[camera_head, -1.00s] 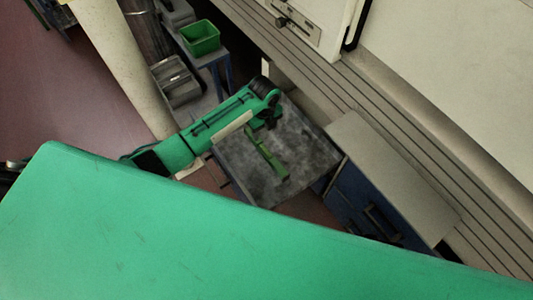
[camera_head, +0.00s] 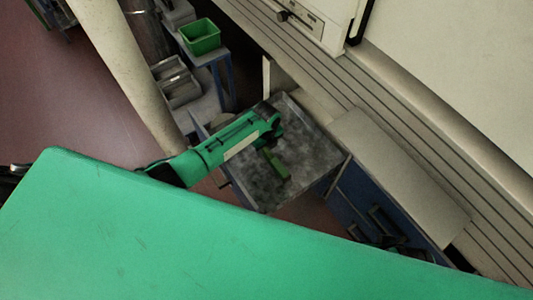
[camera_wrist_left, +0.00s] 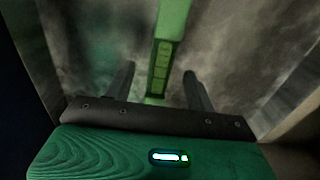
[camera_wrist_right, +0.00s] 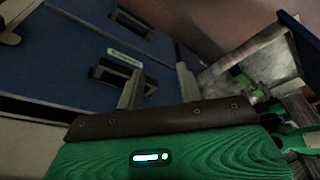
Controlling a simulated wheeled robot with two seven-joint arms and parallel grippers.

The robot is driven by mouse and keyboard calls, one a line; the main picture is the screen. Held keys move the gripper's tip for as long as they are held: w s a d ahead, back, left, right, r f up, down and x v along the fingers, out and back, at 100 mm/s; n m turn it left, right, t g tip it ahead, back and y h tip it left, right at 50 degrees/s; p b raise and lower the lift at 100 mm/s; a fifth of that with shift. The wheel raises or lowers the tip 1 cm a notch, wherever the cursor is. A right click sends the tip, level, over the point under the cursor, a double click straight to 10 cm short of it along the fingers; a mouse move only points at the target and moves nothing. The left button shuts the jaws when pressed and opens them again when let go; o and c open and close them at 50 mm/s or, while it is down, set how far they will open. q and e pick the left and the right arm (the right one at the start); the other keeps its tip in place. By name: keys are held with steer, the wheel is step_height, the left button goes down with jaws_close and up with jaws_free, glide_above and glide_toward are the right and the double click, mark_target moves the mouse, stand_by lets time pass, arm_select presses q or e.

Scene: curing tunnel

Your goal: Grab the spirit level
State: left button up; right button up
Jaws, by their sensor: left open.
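The spirit level is a green bar (camera_head: 279,167) lying on the grey, stained tray-like top (camera_head: 247,186) of a small table. My left gripper (camera_head: 270,148) is over its far end and hides part of it. In the left wrist view, the level (camera_wrist_left: 170,32) runs from the top edge down between the two open fingers (camera_wrist_left: 158,88), with a gap on each side. My right gripper (camera_wrist_right: 160,85) is open and empty in front of blue drawers, away from the level.
A blue drawer cabinet (camera_wrist_right: 62,55) with a pale top (camera_head: 390,165) stands right of the table. A green bin (camera_head: 201,37) and grey trays (camera_head: 178,83) stand farther back. A pale column (camera_head: 118,62) rises at the left.

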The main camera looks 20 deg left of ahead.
arm_select(q)
step_height(320, 180, down, 2)
steer(key=shift+f, duration=0.2)
jaws_close()
steer(key=shift+r, duration=0.2)
